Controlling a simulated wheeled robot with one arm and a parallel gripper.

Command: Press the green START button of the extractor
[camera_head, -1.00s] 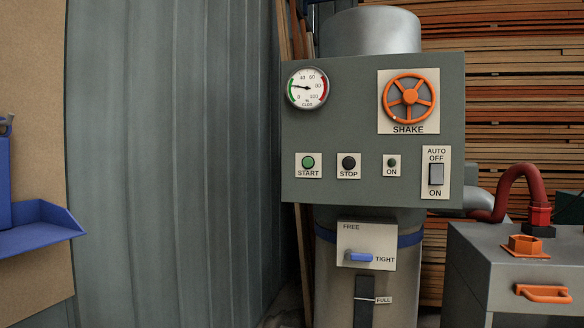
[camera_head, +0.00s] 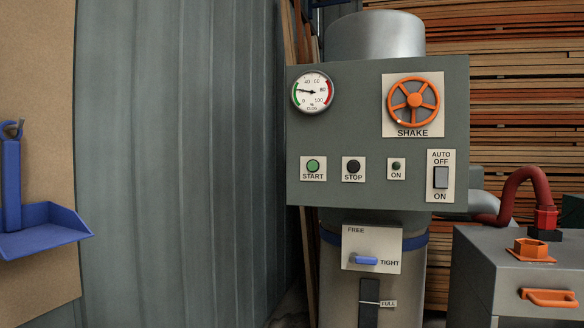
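The green START button (camera_head: 313,166) sits on a white label plate at the lower left of the extractor's grey panel (camera_head: 345,130). The black STOP button (camera_head: 353,166) is to its right, then a small dark green ON lamp (camera_head: 396,165). A gauge (camera_head: 313,91) is above START, its needle pointing left toward the green band. An orange SHAKE wheel (camera_head: 414,100) is at the upper right. An AUTO/OFF/ON rocker switch (camera_head: 440,177) is at the lower right. My gripper is not in view.
Below the panel is a blue FREE/TIGHT lever (camera_head: 364,260) on the drum. A grey cabinet (camera_head: 490,280) with orange fittings and a red hose (camera_head: 515,190) stands at the right. A blue dustpan (camera_head: 45,230) hangs at the left. No obstacle shows in front of the panel.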

